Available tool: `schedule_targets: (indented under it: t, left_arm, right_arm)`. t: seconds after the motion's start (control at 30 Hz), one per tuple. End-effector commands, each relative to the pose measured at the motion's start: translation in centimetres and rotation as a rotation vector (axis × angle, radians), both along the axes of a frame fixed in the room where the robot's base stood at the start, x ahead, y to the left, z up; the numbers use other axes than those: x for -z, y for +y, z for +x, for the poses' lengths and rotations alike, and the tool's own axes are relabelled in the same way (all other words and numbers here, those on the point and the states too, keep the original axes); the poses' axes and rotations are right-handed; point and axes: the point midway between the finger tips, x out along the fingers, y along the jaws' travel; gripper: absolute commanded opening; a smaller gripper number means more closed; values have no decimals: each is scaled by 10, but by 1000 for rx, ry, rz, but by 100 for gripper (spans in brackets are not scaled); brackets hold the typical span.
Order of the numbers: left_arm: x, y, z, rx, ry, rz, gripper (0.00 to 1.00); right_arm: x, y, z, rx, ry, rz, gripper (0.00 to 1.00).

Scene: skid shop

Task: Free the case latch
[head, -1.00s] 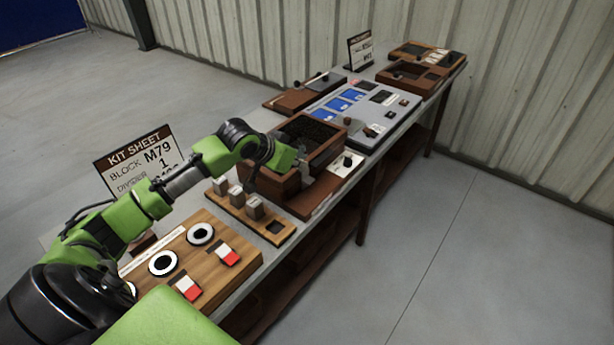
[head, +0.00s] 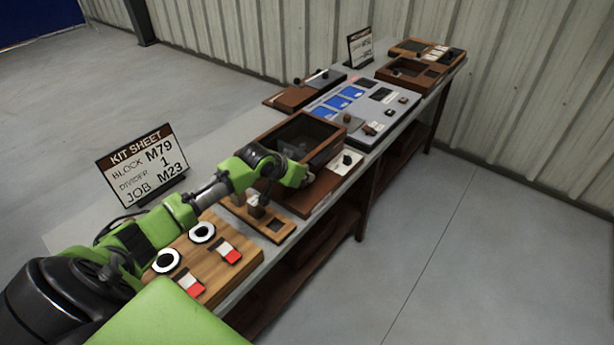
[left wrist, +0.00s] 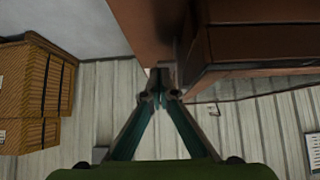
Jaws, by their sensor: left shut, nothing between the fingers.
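The brown wooden case (head: 331,150) stands on the bench in the head view, with a dark recessed top. Its dark side fills the upper right of the left wrist view (left wrist: 255,45). My left gripper (head: 308,179) is at the near side of the case in the head view, mostly hidden by its own wrist. In the left wrist view my left gripper (left wrist: 159,92) is shut and empty, its fingertips close beside the case's lower edge. I cannot make out the latch, and cannot tell whether the fingers touch it. My right gripper is not in view.
A grey panel with blue cards (head: 368,112) lies beyond the case. A kit sheet sign (head: 142,165) stands left. The floor right of the bench is clear.

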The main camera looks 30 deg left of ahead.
Motion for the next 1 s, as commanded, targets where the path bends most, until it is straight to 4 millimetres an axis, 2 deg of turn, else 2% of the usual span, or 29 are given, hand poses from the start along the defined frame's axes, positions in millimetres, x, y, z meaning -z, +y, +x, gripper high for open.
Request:
schedule_targets:
  t: [1.0]
  left_arm:
    - [5,-13,-1,1,-12,166,0]
  right_arm:
    - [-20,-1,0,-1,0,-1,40]
